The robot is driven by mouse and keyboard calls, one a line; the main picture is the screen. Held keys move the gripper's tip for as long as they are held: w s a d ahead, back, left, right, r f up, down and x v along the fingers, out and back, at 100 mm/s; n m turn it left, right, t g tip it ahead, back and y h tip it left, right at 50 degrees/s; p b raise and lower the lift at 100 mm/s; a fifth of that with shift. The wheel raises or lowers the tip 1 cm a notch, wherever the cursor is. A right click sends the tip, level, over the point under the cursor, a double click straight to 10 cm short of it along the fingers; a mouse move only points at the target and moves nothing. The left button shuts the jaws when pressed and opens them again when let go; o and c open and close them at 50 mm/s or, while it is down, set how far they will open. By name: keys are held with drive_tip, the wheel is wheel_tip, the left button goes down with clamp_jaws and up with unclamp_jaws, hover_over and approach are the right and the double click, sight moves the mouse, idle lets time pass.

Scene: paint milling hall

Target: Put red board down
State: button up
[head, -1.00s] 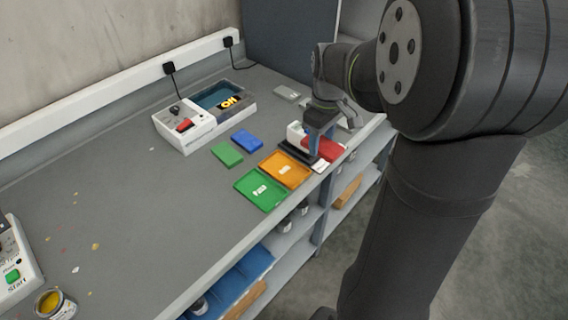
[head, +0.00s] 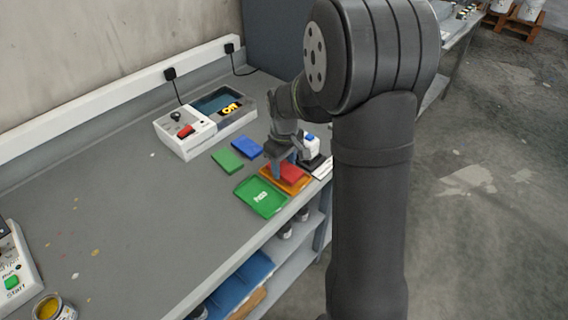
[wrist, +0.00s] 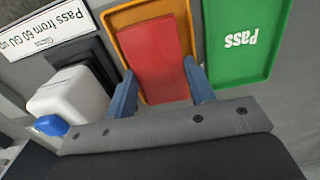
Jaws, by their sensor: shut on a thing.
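The red board (head: 293,172) is over the orange tray (head: 273,179), inside its rim outline in the head view. In the wrist view the red board (wrist: 157,62) lies between the two blue fingers of my gripper (wrist: 162,84), roughly lined up with the orange tray (wrist: 119,19). My gripper (head: 282,166) is shut on the red board. I cannot tell whether the board touches the tray floor.
The green tray (head: 258,198), marked Pass, is beside the orange tray at the bench's front edge. A white device with a blue knob (head: 311,146) stands on the other side. A green board (head: 228,161) and blue board (head: 246,147) lie behind. The left bench is mostly clear.

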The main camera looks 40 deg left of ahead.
sight(284, 167)
drive_tip(key=shift+f, duration=0.1)
drive_tip(key=shift+f, duration=0.5)
drive_tip(key=o, duration=1.1)
drive_tip(key=shift+c, duration=0.2)
drive_tip(key=shift+r, duration=0.45)
wheel_tip(284, 167, up, 12)
drive_tip(key=shift+r, duration=0.2)
wheel_tip(284, 167, down, 13)
drive_tip(key=shift+r, duration=0.2)
